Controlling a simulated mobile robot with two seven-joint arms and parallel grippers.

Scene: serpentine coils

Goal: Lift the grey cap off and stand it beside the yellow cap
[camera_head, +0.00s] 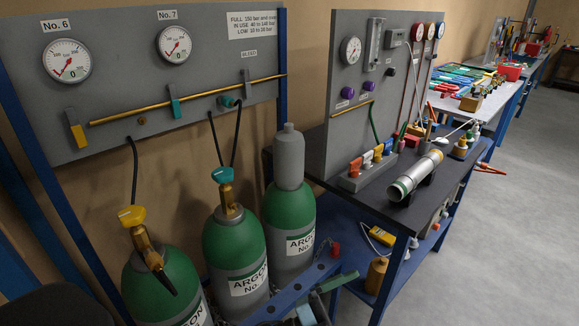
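The grey cap (289,157) is a tall rounded cover with a small knob on top. It sits upright on the rightmost green cylinder (288,222), which is labelled ARGON. I cannot make out a yellow cap for certain in this view. Neither of my grippers can be made out.
Two more green cylinders, one in the middle (234,250) and one at left (160,285), carry brass valves and hoses. A blue rail (290,292) runs in front. A gauge panel (205,75) stands behind. A dark bench (440,180) with a silver tube (415,175) stands right; the floor (520,220) is clear.

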